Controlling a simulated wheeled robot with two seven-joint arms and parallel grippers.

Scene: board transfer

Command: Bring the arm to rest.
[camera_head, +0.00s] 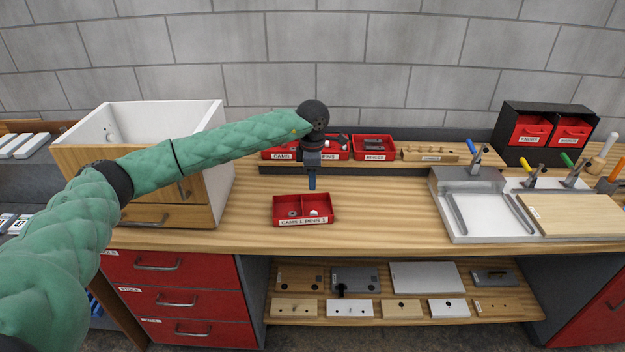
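My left arm, in a green padded sleeve, reaches in from the left across the bench in the head view. My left gripper (312,182) points down above the small red tray (303,221), just behind and over its rear edge. Its fingers are small and look close together, but I cannot tell whether they are open or shut. The red tray has two compartments with small parts in them and a label on its front. My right gripper and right arm are not in view.
A wooden cabinet (165,216) stands at the left under my arm. Red bins (373,155) line the back shelf. A grey fixture (447,180) with clamps and a wooden board (580,214) are at the right. The wooden bench top (385,210) is clear between tray and fixture.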

